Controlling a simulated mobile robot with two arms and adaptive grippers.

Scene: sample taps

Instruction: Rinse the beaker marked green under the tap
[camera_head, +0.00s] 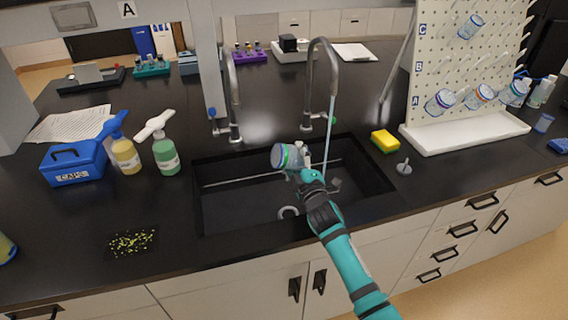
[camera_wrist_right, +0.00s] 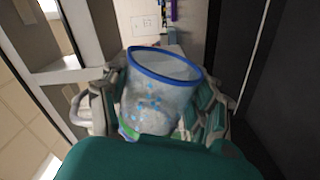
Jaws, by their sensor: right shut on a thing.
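A clear beaker (camera_head: 285,157) with a blue rim and a green band is held tilted over the sink, left of the running water. In the right wrist view the beaker (camera_wrist_right: 160,92) shows its open blue-rimmed mouth, light blue specks on its wall and the green band low down. My right gripper (camera_head: 303,160) is shut on it, with fingers on both sides. The right tap (camera_head: 334,75) runs a thin stream into the black sink (camera_head: 240,210); the stream passes close to the gripper. The left tap (camera_head: 232,95) shows no water. My left gripper is out of view.
A pegboard (camera_head: 455,60) with several beakers stands at right above a white tray (camera_head: 465,135). A yellow sponge (camera_head: 384,141) lies right of the sink. The front-left counter holds yellow-green bits (camera_head: 132,242).

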